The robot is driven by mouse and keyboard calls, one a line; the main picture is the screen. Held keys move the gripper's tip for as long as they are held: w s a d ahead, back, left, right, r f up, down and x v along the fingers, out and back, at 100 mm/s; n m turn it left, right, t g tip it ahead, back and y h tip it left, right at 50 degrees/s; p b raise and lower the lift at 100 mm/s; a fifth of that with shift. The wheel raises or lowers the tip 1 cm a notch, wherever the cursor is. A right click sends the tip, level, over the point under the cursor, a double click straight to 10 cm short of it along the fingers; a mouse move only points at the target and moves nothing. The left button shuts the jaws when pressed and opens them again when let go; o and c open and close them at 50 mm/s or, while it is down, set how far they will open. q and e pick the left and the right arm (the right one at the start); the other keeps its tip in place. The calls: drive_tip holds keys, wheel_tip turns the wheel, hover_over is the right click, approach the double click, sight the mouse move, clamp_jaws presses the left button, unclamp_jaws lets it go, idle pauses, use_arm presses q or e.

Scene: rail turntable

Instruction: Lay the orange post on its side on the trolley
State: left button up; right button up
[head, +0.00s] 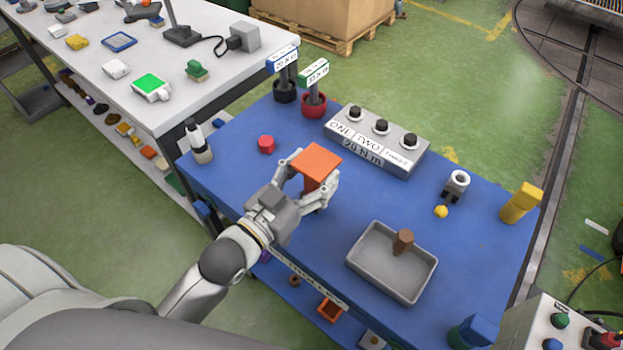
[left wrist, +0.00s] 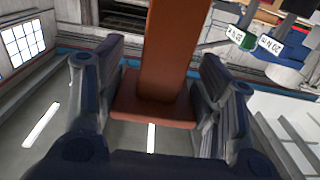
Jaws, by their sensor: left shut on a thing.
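The orange post (head: 317,161) is in my left gripper (head: 316,183), above the blue trolley top (head: 236,122). In the head view its wide, flat square end faces up, with a narrower shaft below. In the left wrist view the post (left wrist: 175,45) stands between the two fingers, its wide end nearest the bottom of the picture. The gripper is shut on it. The gripper hides the post's lower part, so I cannot tell whether it touches the trolley. My right gripper is not in view.
A grey knob box (head: 376,141) stands behind right. A grey tray (head: 392,285) holds a brown peg (head: 403,241). A yellow block (head: 521,203) is far right. Bare blue surface shows between gripper and tray.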

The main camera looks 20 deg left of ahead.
use_arm(q)
drive_tip(key=shift+f, duration=0.85)
drive_tip(key=shift+f, duration=0.1)
drive_tip(key=o, duration=1.7)
drive_tip(key=shift+s+f, duration=0.1)
drive_tip(key=shift+f, duration=0.05)
drive_tip(key=shift+c, duration=0.2)
drive_tip(key=b+v, duration=0.2)
drive_tip(key=v, duration=1)
drive_tip(key=shift+s, duration=0.1)
